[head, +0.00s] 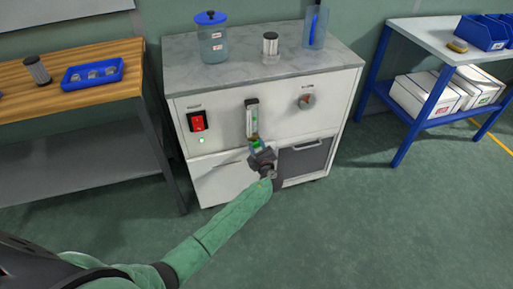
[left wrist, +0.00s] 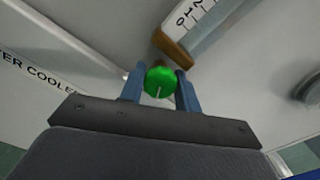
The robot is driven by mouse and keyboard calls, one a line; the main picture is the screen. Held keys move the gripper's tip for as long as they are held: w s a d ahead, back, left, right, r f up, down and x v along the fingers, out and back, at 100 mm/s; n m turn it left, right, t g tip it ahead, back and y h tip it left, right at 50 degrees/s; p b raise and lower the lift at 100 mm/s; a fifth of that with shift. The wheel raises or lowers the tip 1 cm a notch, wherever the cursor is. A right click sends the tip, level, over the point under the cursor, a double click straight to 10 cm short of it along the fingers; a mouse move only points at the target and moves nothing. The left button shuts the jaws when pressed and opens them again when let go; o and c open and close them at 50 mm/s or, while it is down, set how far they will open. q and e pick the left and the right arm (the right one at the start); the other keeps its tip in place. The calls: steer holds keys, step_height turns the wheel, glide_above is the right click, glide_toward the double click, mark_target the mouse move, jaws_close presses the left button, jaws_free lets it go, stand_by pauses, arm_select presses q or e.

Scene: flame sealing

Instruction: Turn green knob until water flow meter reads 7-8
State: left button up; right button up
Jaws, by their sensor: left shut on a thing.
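The green knob (left wrist: 160,82) sits at the foot of the flow meter, between the two blue fingers of my left gripper (left wrist: 160,92). The fingers are shut on it. A white line shows on the knob's face, pointing down in the left wrist view. In the head view my left gripper (head: 259,153) reaches the front of the white cabinet and partly covers the knob (head: 256,143). The flow meter (head: 251,117) stands upright above it. Its scale (left wrist: 200,14) shows only low numbers in the left wrist view, and the reading is too small to tell. My right gripper is out of view.
The white cabinet (head: 345,92) has a red switch (head: 197,121) with a lit green light and a round dial (head: 306,101). Jars stand on top. A wooden bench (head: 100,60) is at left and a blue-framed table (head: 408,34) at right. Floor in front is open.

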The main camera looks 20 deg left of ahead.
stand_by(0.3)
arm_select(q)
steer(key=o, duration=1)
steer(key=shift+c, duration=0.2)
steer(key=v, duration=0.7)
steer(key=shift+s+d, duration=0.25)
steer(key=shift+s, duration=0.1)
steer(key=shift+n, duration=0.4)
